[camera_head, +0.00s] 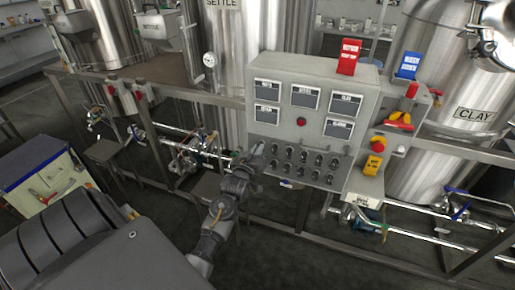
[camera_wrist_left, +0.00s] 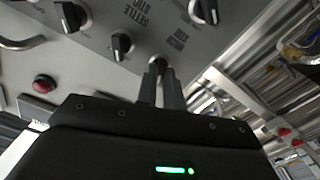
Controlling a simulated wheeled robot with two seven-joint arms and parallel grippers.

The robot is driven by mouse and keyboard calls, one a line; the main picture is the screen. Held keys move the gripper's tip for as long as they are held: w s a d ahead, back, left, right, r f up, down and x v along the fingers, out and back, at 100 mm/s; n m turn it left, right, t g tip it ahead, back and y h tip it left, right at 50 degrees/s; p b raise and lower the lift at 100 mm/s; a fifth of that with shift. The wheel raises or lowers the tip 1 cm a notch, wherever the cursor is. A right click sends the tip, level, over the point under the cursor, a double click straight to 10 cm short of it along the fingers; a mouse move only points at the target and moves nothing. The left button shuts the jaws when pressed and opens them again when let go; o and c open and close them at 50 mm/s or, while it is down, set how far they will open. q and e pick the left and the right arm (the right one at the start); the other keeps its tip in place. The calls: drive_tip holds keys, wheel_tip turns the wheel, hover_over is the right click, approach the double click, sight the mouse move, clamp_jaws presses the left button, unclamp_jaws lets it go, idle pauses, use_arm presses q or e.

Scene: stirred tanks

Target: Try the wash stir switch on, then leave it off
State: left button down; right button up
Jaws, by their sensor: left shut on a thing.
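The control panel (camera_head: 300,120) is a grey box with display windows on top and rows of black rotary switches on its sloped lower face. My left gripper (camera_head: 260,153) reaches the left end of the switch rows. In the left wrist view my left gripper (camera_wrist_left: 160,75) is shut on a switch (camera_wrist_left: 160,63), taken as the wash stir switch; the fingers hide most of it, and its setting cannot be told. Its small label is too blurred to read surely. A neighbouring switch (camera_wrist_left: 122,44) stands beside the label "SETTLE STIR". My right gripper is not in view.
A red button (camera_head: 301,121) sits mid-panel. To the right are a red stop button (camera_head: 378,143) on a yellow box and a red lever (camera_head: 400,121). Steel tanks (camera_head: 440,80) stand behind. Pipes and a frame rail (camera_head: 400,235) run below; a tool cart (camera_head: 45,175) stands left.

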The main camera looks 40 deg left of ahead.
use_arm(q)
drive_tip(key=shift+n, duration=0.9)
drive_tip(key=shift+p, duration=0.3)
drive_tip(key=c, duration=1.5)
unclamp_jaws()
drive_tip(key=b+v, duration=0.2)
drive_tip(key=v, duration=0.8)
drive_tip(key=shift+s+d, duration=0.25)
drive_tip(key=shift+s, duration=0.1)
